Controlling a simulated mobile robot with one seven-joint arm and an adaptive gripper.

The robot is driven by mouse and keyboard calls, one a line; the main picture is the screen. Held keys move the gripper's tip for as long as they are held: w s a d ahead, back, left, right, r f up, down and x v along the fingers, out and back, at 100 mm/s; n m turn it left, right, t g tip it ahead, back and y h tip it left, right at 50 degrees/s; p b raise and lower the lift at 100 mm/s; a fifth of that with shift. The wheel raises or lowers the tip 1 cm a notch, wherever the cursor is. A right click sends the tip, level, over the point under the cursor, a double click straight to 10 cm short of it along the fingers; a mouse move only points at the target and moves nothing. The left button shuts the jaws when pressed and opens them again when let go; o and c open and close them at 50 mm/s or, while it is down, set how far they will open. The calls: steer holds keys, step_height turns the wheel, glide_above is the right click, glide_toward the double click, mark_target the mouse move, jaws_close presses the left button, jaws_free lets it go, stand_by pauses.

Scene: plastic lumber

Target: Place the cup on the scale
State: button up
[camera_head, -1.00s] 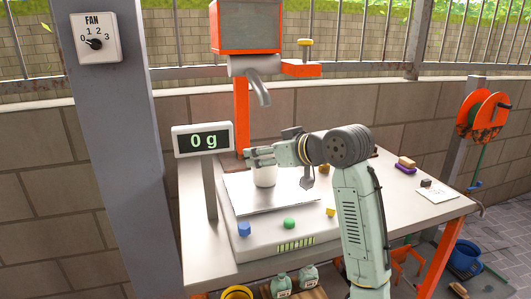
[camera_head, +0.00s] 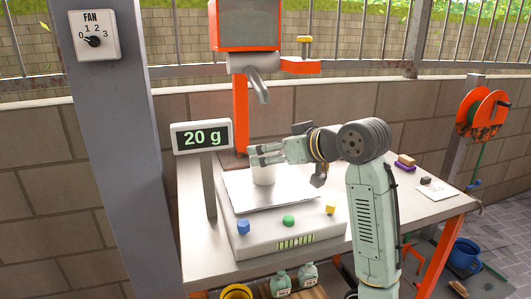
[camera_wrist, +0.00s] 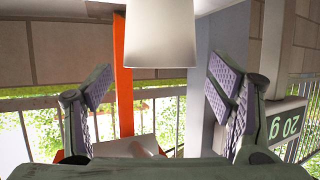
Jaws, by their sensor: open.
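The white cup (camera_head: 264,175) stands upright on the scale's pale weighing plate (camera_head: 285,196), towards its back. The scale's display (camera_head: 202,137) reads 20 g. My gripper (camera_head: 256,155) is at the cup's upper part in the head view and partly covers it. In the wrist view, which is upside down, my gripper (camera_wrist: 160,78) is open, its two fingers wide apart. The cup (camera_wrist: 160,35) shows at top centre between them, with a visible gap on each side. The display (camera_wrist: 284,124) also shows there at the right.
A blue knob (camera_head: 243,227), a green knob (camera_head: 288,221) and a yellow knob (camera_head: 330,209) sit along the scale's front. An orange dispenser (camera_head: 245,25) with a grey spout hangs behind the cup. Small blocks (camera_head: 405,163) lie on the table's right.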

steer(key=b+v, duration=0.1)
steer(key=v, duration=0.8)
steer(key=shift+a+f, duration=0.1)
stand_by(2.0)
